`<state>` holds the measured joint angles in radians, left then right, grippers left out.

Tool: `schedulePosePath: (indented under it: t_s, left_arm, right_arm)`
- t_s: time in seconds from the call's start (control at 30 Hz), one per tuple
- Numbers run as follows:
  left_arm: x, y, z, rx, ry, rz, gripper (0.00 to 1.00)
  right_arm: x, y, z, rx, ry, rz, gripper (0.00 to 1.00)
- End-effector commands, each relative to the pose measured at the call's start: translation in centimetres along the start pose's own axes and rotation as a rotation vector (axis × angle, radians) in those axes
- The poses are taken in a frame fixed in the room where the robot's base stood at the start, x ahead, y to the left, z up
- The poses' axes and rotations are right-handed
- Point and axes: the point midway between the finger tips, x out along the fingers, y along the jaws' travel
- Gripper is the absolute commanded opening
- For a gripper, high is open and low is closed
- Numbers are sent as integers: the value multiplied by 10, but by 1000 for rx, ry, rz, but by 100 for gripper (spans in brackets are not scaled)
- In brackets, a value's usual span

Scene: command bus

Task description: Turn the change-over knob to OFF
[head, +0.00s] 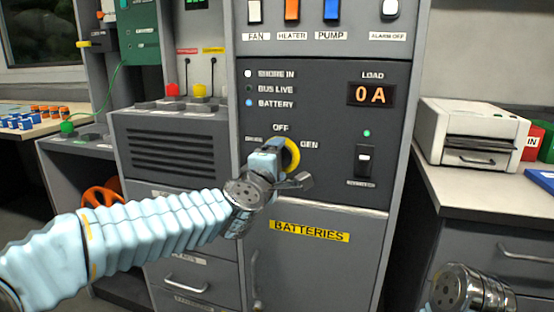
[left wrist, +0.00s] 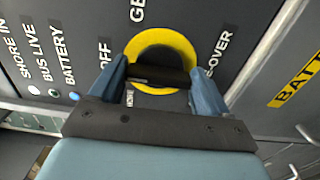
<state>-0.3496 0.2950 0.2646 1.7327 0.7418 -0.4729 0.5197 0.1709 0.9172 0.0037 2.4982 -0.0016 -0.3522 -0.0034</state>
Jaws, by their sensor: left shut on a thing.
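The change-over knob (head: 292,153) has a yellow ring and sits on the dark panel, with OFF above it and GEN to its right in the head view. The label to its left is partly covered. My left gripper (head: 279,151) is at the knob and hides much of it. In the left wrist view the yellow ring (left wrist: 183,44) shows behind a dark handle bar (left wrist: 160,76), with the blue fingers of my left gripper (left wrist: 160,82) at its two ends, shut on it. I cannot tell which label the knob points to.
The BATTERY lamp (head: 249,103) is blue, and the load display (head: 372,94) reads 0 A. A black switch (head: 365,160) sits right of the knob. The BATTERIES door (head: 330,262) is below. A white machine (head: 473,133) stands on the right counter.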

Motion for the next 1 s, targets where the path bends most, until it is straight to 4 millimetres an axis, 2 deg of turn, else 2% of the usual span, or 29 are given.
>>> schedulePosePath:
  t_s: [0.47, 0.5, 0.63, 0.87, 1.0]
  left_arm:
    - [0, -2, 1, 14, -1, -3, 46]
    - [0, -2, 1, 14, -2, -3, 80]
    - [0, -2, 0, 14, -1, -2, 100]
    - [0, -1, 0, 14, -1, -1, 100]
    - [-12, 0, 0, 14, -1, 0, 100]
  right_arm:
    - [0, 0, 0, 0, 0, 0, 47]
    - [0, 0, 0, 0, 0, 0, 47]
    - [0, 0, 0, 0, 0, 0, 47]
    - [0, 0, 0, 0, 0, 0, 47]
    - [1, 0, 0, 0, 0, 0, 47]
